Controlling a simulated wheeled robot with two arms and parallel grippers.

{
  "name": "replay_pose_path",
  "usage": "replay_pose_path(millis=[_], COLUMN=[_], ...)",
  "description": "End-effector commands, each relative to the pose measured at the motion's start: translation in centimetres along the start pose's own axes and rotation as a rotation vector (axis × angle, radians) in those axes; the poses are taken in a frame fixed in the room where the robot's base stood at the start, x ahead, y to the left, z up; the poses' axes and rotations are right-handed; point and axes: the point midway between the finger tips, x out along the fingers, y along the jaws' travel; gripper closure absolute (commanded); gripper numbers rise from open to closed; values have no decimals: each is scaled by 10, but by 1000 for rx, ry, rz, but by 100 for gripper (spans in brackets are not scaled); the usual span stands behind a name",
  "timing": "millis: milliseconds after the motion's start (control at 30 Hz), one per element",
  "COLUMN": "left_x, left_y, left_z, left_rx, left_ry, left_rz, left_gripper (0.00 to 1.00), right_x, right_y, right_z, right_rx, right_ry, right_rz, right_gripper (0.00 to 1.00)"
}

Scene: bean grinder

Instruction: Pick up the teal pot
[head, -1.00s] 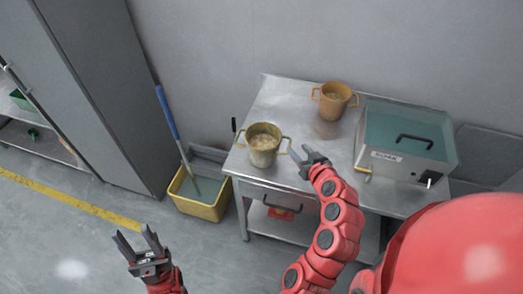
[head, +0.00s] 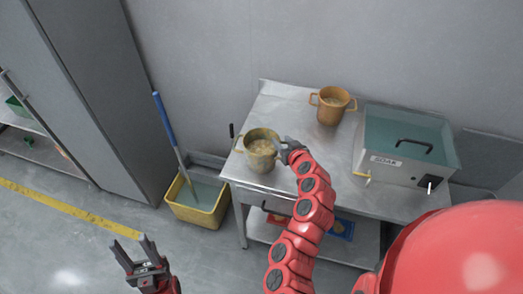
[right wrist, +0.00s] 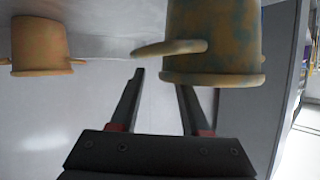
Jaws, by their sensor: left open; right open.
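The teal pot (head: 261,152) looks yellowish with worn teal patches and stands at the left front of the metal table. It has two side handles and pale contents. In the right wrist view the pot (right wrist: 213,40) appears upside down, with one handle toward my fingers. My right gripper (head: 287,149) is open at the pot's right handle. In the right wrist view its fingers (right wrist: 160,85) lie either side of the handle's direction; I cannot tell whether they touch it. My left gripper (head: 131,246) is open and empty, low over the floor at the left.
An orange pot (head: 332,105) stands at the table's back. A "SOAK" water tank (head: 408,150) fills the right of the metal table (head: 285,100). A yellow mop bucket (head: 197,205) with a blue-handled mop stands on the floor left of the table. A grey cabinet (head: 85,90) is further left.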

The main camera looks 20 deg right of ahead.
Motion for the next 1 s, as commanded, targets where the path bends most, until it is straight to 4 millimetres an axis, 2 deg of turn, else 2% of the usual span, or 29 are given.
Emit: replay_pose_path(millis=[67, 300, 600, 667, 867, 1000], left_x=[11, 16, 15, 15, 15, 15], left_y=[0, -1, -1, -1, -1, -1], left_z=[-2, -2, -2, -2, -2, -3], left_rx=[0, 0, 0, 0, 0, 0], left_ry=[0, 0, 0, 0, 0, 0], left_rz=[0, 0, 0, 0, 0, 0], left_gripper=[50, 50, 50, 50, 50, 50], right_x=[7, 28, 30, 30, 30, 30], right_y=[-2, -1, -1, -1, -1, -1], right_z=[-4, -3, -2, -2, -1, -1], right_rx=[2, -1, -1, -1, -1, -1], right_ry=[0, 2, 3, 3, 3, 2], right_rz=[-1, 0, 2, 2, 2, 1], right_gripper=[54, 54, 54, 63, 99, 100])
